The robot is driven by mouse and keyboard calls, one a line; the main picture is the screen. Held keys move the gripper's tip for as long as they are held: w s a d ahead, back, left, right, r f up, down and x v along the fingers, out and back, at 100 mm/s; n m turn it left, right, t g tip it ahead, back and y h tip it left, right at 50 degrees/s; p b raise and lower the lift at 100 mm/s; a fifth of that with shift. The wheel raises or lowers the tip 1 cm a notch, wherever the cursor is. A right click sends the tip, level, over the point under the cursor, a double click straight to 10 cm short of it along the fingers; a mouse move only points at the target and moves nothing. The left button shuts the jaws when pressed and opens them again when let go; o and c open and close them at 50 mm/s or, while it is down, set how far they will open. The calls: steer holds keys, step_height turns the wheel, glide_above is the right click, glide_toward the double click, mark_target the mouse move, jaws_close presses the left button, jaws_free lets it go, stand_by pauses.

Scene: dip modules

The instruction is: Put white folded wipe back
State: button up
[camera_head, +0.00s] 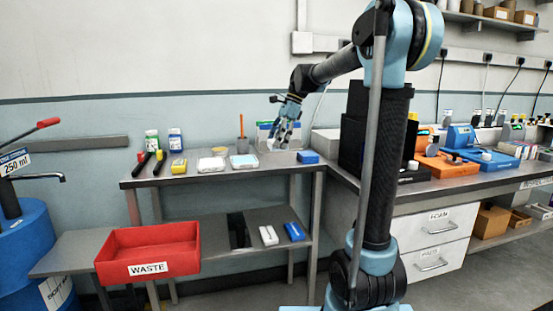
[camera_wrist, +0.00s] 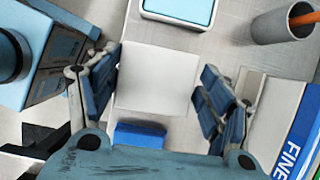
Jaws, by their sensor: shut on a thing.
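The white folded wipe (camera_wrist: 155,80) is a pale flat square between the two fingers of my gripper (camera_wrist: 158,92) in the wrist view. The fingers stand at its left and right sides and hold it. In the head view my gripper (camera_head: 284,134) is over the back right of the grey side table (camera_head: 205,177), with the wipe hard to make out at its tips. How far the wipe is above the table cannot be told.
A box marked FINE (camera_wrist: 292,130) and a grey cup (camera_wrist: 283,22) with an orange stick are at right in the wrist view. A blue-topped tray (camera_wrist: 180,8) is above; a blue block (camera_wrist: 139,134) is below. A red WASTE bin (camera_head: 148,250) stands lower left.

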mark_target(278, 163)
steer(key=shift+f, duration=2.95)
steer(key=o, duration=1.2)
steer(key=v, duration=1.2)
steer(key=s+d+f+n+t+h, duration=0.1)
steer(key=s+d+f+n, duration=0.4)
steer(key=s+f, duration=0.5)
steer(key=s+d+f+n+t+h, duration=0.1)
steer(key=s+d+f+n, duration=0.4)
steer(key=s+f, duration=0.5)
steer(key=s+d+f+n+t+h, duration=0.1)
steer(key=s+d+f+n, duration=0.4)
steer(key=s+f, duration=0.5)
steer(key=s+d+h, duration=0.1)
steer(key=s, duration=0.2)
steer(key=shift+d+f, duration=0.25)
steer(key=shift+f, duration=0.05)
